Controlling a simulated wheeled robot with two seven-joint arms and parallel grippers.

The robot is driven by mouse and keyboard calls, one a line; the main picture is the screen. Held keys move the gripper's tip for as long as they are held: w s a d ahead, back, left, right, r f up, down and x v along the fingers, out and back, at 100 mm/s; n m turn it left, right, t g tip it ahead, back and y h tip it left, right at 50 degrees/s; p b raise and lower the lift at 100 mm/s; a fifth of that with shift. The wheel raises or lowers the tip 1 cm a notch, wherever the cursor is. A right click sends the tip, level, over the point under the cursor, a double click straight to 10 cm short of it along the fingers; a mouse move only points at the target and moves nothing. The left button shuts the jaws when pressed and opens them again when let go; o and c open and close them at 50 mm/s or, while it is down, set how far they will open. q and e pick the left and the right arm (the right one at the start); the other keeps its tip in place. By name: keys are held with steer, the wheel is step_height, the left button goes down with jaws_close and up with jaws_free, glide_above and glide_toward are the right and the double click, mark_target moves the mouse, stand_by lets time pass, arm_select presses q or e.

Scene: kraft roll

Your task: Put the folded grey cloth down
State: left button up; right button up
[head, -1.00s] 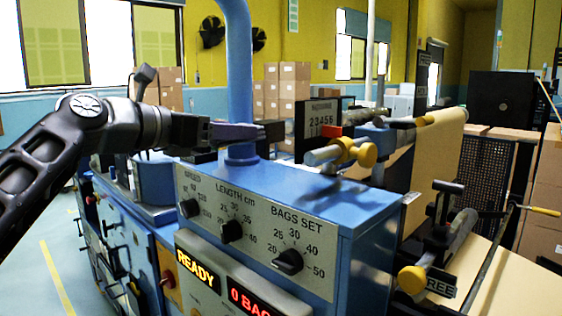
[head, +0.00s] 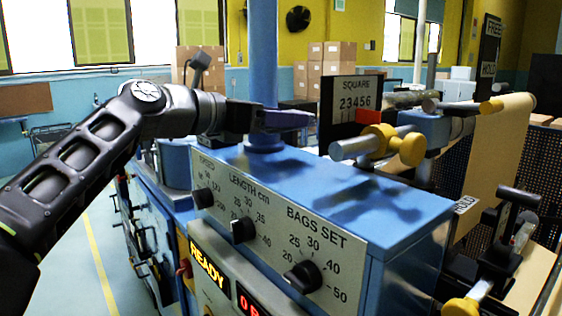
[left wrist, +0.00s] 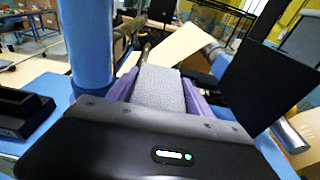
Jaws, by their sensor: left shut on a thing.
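My left gripper (head: 297,119) reaches in from the left above the blue machine's top (head: 330,190), just in front of the blue post. In the left wrist view, the folded grey cloth (left wrist: 160,88) is a thick, textured grey pad pinched between the purple fingers of my left gripper (left wrist: 158,92). In the head view the cloth is mostly hidden by the fingers. The gripper is apart from the machine's top and casts a shadow on it. My right gripper is in neither view.
The blue post (head: 263,70) rises beside the gripper. A sign with number cards (head: 350,105) and a rod with a yellow knob (head: 405,146) stand just right of it. The right part of the machine's top is clear. A kraft roll (head: 490,150) hangs further right.

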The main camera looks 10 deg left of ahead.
mark_target(280, 164)
arm_select(q)
step_height(280, 164, down, 2)
steer(key=shift+s+f, duration=0.1)
steer(key=shift+f+b, duration=0.6)
steer(key=shift+f, duration=1.65)
steer(key=shift+f, duration=0.1)
steer(key=o, duration=1.5)
